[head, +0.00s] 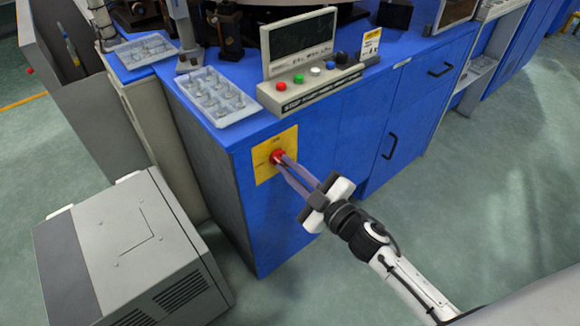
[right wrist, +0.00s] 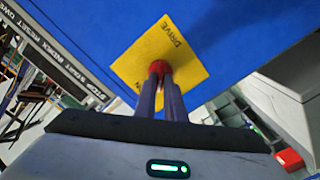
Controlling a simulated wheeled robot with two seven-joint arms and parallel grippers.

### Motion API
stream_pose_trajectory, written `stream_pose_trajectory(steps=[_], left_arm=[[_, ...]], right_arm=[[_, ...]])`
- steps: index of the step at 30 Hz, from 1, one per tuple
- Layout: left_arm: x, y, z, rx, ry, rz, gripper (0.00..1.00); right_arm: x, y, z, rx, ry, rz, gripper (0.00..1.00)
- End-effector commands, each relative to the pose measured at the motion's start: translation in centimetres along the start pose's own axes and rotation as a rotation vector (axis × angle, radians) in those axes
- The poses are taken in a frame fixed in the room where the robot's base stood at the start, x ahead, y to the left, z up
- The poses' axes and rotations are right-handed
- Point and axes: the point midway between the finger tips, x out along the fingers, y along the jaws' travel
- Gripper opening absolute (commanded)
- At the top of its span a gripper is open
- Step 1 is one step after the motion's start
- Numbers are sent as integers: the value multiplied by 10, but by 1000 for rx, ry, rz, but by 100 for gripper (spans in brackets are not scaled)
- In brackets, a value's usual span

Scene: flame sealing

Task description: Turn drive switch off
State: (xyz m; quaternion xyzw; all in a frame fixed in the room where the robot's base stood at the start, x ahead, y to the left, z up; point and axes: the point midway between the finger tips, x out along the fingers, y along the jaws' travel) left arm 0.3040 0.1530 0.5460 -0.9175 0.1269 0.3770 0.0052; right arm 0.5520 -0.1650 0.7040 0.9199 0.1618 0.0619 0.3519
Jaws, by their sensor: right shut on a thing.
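The drive switch is a red knob (head: 277,156) on a yellow plate (head: 262,168) on the front of the blue cabinet. In the right wrist view the red knob (right wrist: 160,67) sits on the yellow plate (right wrist: 188,72), which reads "DRIVE". My right gripper (head: 283,161) reaches in from the lower right with its long fingers at the knob. It also shows in the right wrist view (right wrist: 160,76), its fingers shut on the knob. The fingertips hide part of the knob, so its exact setting cannot be told. My left gripper is not in view.
A control panel (head: 310,90) with coloured buttons stands on the blue cabinet (head: 225,150) above the switch. A tray of small parts (head: 217,97) lies to its left. A grey box (head: 125,250) stands on the floor at the left. The floor at the right is clear.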

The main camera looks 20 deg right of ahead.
Motion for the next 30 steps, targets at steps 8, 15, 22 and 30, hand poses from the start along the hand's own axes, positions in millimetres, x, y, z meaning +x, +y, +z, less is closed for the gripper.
stream_pose_trajectory(steps=[8, 15, 22, 30], left_arm=[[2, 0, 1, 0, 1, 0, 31], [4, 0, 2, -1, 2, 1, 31], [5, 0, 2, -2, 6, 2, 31], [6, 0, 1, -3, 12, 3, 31]], right_arm=[[0, -2, 1, -262, 0, 0, 0], [0, -3, 1, -486, 0, 0, 0], [0, -4, 2, -664, -1, -1, 0], [0, -4, 2, -800, 0, -1, 0]])
